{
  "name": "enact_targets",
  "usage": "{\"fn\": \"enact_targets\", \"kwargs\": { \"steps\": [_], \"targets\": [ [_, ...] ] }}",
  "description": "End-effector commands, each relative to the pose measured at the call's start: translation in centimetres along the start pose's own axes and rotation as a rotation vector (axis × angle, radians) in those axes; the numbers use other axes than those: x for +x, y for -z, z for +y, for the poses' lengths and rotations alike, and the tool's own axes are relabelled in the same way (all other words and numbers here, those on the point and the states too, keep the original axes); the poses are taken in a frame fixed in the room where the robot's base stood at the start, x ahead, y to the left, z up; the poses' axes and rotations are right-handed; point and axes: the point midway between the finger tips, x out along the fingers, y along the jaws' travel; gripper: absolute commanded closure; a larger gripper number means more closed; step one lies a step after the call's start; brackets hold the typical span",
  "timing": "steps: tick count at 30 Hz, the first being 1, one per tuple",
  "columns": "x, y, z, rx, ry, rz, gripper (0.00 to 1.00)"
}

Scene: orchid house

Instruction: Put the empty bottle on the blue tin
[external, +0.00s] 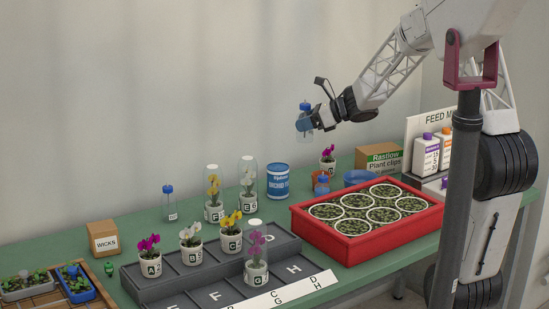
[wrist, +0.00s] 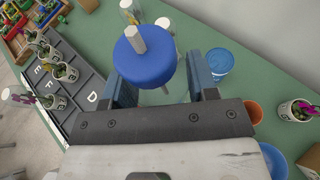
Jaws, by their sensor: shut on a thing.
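My gripper (external: 309,124) is shut on a clear bottle with a blue cap (external: 304,106) and holds it upright, high above the bench. In the wrist view the bottle's round blue cap (wrist: 146,58) with a pale spout sits between the two blue finger pads, and its clear body is mostly hidden below. The blue tin (external: 278,181) stands on the bench below my gripper and slightly left, with nothing on its lid. In the wrist view the tin (wrist: 220,62) shows just right of the right finger.
Domed orchid pots (external: 214,192) stand left of the tin. A red crate (external: 370,248) and a grey stepped rack (external: 190,274) are in front.

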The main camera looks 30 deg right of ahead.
Motion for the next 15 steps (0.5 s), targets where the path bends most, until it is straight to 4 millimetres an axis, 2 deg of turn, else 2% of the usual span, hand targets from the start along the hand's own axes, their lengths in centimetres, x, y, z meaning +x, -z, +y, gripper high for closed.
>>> {"fn": "enact_targets", "kwargs": {
  "steps": [1,6,10,15],
  "targets": [
    [0.6,1.5,0.0,0.004,-0.002,0.002,0.69],
    [2.3,5.5,0.0,0.003,0.0,0.001,0.69],
    [3.1,7.3,-0.1,0.001,0.001,0.0,0.69],
    [3.4,8.2,-0.1,-0.001,0.001,0.0,0.69]
  ]
}}
